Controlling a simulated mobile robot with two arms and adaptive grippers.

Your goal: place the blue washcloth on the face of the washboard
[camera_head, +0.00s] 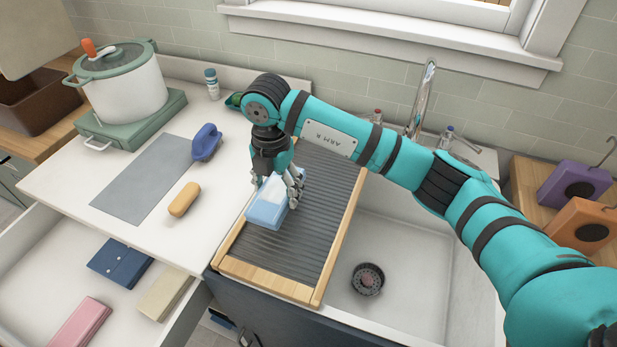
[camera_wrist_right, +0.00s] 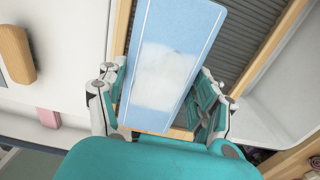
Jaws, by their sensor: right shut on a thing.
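The light blue washcloth (camera_head: 266,211) with a whitish patch in its middle is at the washboard's upper left part. My right gripper (camera_head: 277,190) is shut on it from above. In the right wrist view the washcloth (camera_wrist_right: 172,62) lies between the two fingers of the gripper (camera_wrist_right: 162,103). The washboard (camera_head: 290,290) has a wooden frame and a dark grey ribbed face (camera_head: 305,235). The washcloth is over the ribbed face near its left rail; I cannot tell whether it touches the ribs. My left gripper is not in view.
The white sink (camera_head: 410,275) is right of the washboard. A yellow bar (camera_head: 184,199), a blue brush (camera_head: 206,142) and a grey mat (camera_head: 145,180) lie on the counter. A pot (camera_head: 125,90) stands behind. The open drawer (camera_head: 60,270) holds folded cloths.

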